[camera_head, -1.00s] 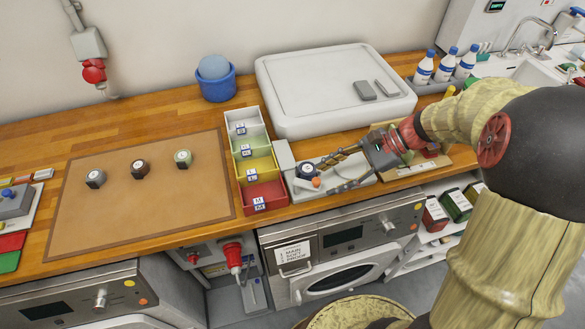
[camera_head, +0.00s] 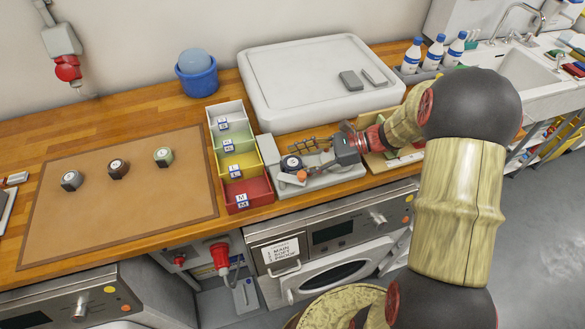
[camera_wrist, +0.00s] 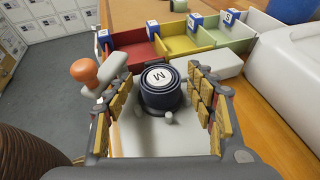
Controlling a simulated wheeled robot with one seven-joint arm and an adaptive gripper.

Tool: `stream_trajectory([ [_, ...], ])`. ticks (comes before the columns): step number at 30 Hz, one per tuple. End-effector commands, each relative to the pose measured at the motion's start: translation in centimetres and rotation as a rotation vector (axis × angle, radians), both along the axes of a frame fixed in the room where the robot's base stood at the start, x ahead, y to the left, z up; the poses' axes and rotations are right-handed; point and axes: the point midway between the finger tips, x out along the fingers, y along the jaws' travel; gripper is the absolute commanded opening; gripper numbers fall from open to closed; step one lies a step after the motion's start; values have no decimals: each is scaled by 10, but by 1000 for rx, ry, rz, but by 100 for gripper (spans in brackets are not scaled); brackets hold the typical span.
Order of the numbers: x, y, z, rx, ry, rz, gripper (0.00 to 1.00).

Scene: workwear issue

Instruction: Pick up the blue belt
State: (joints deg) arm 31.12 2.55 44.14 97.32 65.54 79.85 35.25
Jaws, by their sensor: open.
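The blue belt (camera_wrist: 160,88) is a dark blue coil with a white label marked M on top. It sits upright on a grey platform between small pegs in the wrist view. In the head view the blue belt (camera_head: 291,163) is at the left part of the grey platform (camera_head: 325,180). My gripper (camera_wrist: 160,95) is open, with one finger on each side of the belt; I see no clear contact. My gripper also shows in the head view (camera_head: 303,160), reaching in from the right. An orange knob (camera_wrist: 84,70) stands left of the belt, by the left finger.
A row of white, green, yellow and red bins (camera_head: 248,186) stands left of the platform. A brown mat (camera_head: 115,205) holds three other coils. The counter edge is in front.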

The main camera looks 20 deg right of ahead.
Motion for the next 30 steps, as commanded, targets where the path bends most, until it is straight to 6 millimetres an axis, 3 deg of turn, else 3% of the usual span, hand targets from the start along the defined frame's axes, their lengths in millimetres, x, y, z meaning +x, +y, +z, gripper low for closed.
stream_trajectory([
  [3, 3, 13, -7, -1, 1, 2, 55],
  [11, 4, 15, -6, -1, 1, 0, 54],
  [30, 4, 15, -6, -1, 1, 0, 18],
])
